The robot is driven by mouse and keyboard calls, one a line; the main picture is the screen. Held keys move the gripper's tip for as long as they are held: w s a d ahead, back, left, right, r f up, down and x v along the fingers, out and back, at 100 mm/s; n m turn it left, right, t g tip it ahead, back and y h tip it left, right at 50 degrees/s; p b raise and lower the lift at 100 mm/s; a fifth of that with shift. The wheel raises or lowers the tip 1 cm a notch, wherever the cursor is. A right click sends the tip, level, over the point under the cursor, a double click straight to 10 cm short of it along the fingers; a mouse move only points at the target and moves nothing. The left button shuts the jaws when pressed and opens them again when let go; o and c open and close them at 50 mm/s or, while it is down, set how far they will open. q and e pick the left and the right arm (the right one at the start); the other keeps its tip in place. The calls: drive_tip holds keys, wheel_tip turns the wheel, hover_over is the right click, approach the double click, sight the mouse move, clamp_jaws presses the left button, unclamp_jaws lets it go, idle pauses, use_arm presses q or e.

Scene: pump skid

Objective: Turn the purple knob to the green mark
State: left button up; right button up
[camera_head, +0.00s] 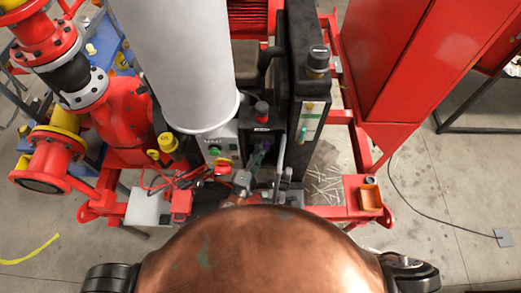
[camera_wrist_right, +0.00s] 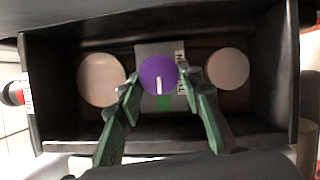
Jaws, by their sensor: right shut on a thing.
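The purple knob (camera_wrist_right: 158,74) sits on a pale plate inside a dark open-fronted box. Its white pointer line points down in the right wrist view, toward the green mark (camera_wrist_right: 163,103) just below the knob. The line and the mark look nearly in line. My right gripper (camera_wrist_right: 160,80) has its green fingers on both sides of the knob and is shut on it. In the head view my right gripper (camera_head: 260,156) shows small beside the dark cabinet, and I cannot clearly make out the knob there. My left gripper is not in view.
Two pale round discs (camera_wrist_right: 102,79) (camera_wrist_right: 228,69) flank the knob inside the dark box (camera_wrist_right: 35,90), whose walls surround the fingers. In the head view a grey cylinder (camera_head: 180,60), red pipework (camera_head: 125,110) and a red cabinet (camera_head: 400,60) stand around the skid.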

drive_tip(key=o, duration=1.2)
drive_tip(key=shift+c, duration=0.2)
drive_tip(key=v, duration=1.2)
drive_tip(key=shift+f, duration=0.1)
